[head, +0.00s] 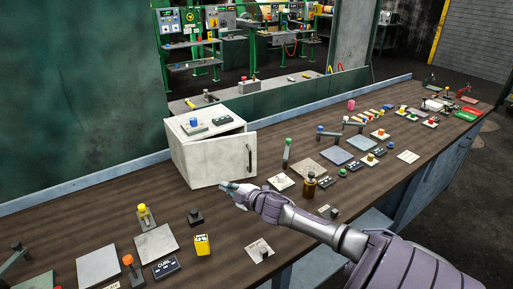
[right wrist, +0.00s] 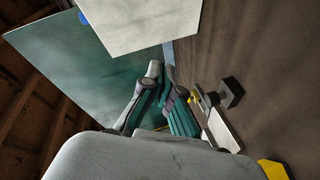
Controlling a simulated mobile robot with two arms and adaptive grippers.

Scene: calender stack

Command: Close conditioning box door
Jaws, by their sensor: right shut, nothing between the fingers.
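The conditioning box (head: 205,150) is a white box standing on the brown workbench. Its front door (head: 222,163) has a dark vertical handle (head: 250,157) near its right edge. The door stands a little ajar, with its right edge out from the box body. My right gripper (head: 230,186) is shut and empty, low in front of the door near its bottom edge; I cannot tell whether it touches. In the right wrist view the gripper fingers (right wrist: 163,80) are close together, with a white panel (right wrist: 140,22) beyond them. My left gripper is not in view.
A blue-topped piece and dark block lie on the box top. A yellow block (head: 202,245), a black knob block (head: 195,217) and grey plates (head: 155,244) lie in front. A brown bottle (head: 310,189) and a green-topped lever (head: 287,153) stand to the right.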

